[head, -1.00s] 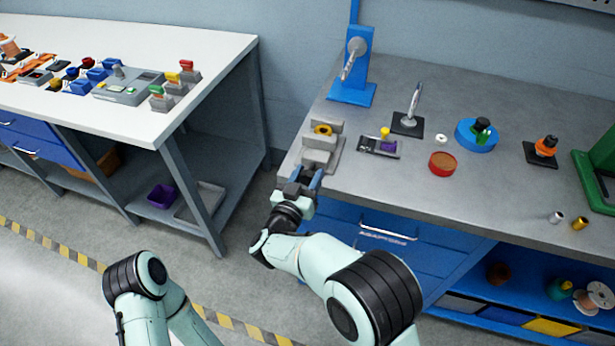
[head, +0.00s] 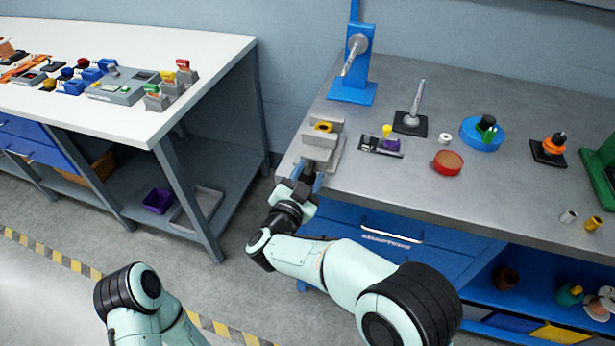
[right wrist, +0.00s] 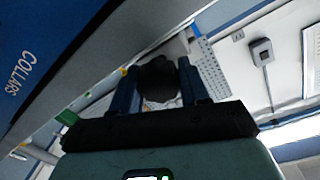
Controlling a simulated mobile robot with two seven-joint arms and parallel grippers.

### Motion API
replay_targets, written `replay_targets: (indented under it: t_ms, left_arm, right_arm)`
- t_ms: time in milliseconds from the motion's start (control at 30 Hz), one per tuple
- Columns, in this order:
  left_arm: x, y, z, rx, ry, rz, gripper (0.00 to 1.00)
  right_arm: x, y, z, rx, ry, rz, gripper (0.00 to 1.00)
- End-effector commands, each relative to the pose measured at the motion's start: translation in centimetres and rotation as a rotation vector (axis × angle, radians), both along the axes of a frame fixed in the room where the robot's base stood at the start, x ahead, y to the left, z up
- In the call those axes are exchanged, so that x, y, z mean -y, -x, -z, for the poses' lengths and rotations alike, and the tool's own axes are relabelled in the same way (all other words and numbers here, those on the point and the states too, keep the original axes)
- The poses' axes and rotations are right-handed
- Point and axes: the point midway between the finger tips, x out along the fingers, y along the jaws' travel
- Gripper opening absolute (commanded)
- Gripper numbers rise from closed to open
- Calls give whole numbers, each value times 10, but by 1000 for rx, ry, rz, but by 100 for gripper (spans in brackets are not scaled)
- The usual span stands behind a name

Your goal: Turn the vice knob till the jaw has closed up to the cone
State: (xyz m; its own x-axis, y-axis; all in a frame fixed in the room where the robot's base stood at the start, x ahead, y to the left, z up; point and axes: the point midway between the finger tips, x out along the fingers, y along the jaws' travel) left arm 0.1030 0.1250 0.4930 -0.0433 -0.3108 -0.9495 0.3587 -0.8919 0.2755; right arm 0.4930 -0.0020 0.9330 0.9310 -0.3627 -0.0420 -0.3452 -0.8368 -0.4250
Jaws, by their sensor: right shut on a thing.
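The grey vice (head: 318,153) stands at the left front corner of the grey workbench. A yellow cone (head: 323,127) with a dark middle sits between its jaws; I cannot tell whether a gap is left there. My right gripper (head: 305,180) is at the vice's front, by the bench edge. In the right wrist view its two blue fingers are on either side of the dark round vice knob (right wrist: 158,78), shut on it. The fingers hide the knob in the head view. My left gripper is out of view; only part of my left arm shows at the bottom.
A small black tray (head: 379,146) with yellow and purple parts lies right of the vice. Behind stand a blue stand (head: 354,75) and a rod on a black base (head: 410,123). Blue drawers (head: 400,240) lie below the bench edge. A white table (head: 190,55) is left, across a gap.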

Motion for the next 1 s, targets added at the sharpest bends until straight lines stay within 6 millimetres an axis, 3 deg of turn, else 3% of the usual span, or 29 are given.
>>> replay_targets:
  t_ms: [433,467,500,533,833,1000]
  left_arm:
    - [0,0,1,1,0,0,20]
    - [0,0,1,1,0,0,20]
    - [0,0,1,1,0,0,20]
    - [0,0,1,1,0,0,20]
    - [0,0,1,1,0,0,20]
    - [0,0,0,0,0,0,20]
  right_arm:
    - [1,1,2,-1,-10,1,14]
    - [1,1,2,-1,-10,1,51]
    - [1,0,2,-1,-10,1,64]
    - [0,0,2,-1,-10,1,68]
    - [-2,3,0,1,-10,-1,68]
    - [-10,25,-1,0,-11,-3,68]
